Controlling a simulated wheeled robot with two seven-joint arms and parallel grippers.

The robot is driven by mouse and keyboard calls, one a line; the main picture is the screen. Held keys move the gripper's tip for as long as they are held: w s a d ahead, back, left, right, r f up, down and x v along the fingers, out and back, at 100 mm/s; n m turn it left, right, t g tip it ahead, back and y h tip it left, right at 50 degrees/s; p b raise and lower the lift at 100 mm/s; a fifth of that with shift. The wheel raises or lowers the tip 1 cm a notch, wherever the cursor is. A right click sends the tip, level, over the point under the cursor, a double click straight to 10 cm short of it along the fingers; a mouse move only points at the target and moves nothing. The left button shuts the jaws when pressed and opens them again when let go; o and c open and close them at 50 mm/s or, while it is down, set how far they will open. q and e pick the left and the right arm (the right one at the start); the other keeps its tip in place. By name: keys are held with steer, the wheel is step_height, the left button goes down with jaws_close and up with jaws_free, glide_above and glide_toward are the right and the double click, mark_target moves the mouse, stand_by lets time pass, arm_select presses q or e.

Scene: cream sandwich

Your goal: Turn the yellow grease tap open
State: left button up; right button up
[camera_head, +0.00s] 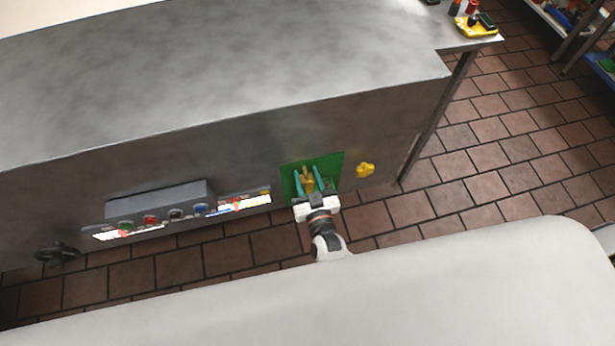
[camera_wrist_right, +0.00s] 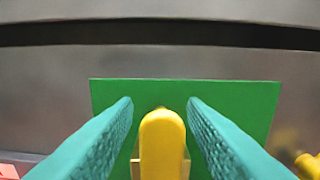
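A yellow tap handle (camera_head: 308,178) stands out from a green plate (camera_head: 330,163) on the front of the metal counter. It also shows in the right wrist view (camera_wrist_right: 162,145), upright between two teal fingers. My right gripper (camera_head: 308,175) is open, with one finger on each side of the handle. Green shows between each finger and the handle lower down; near the right fingertip the gap looks very small, and I cannot tell if they touch. The handle's base is partly hidden. My left gripper is not in view.
A second yellow knob (camera_head: 366,169) sits on the counter front right of the plate; it shows in the wrist view (camera_wrist_right: 308,165). A grey button box (camera_head: 160,202) and a black handwheel (camera_head: 57,254) are to the left. The metal counter top (camera_head: 230,70) is mostly clear.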

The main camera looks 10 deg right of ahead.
steer(key=s, duration=1.2)
steer(key=shift+d+b, duration=0.15)
steer(key=shift+b, duration=0.2)
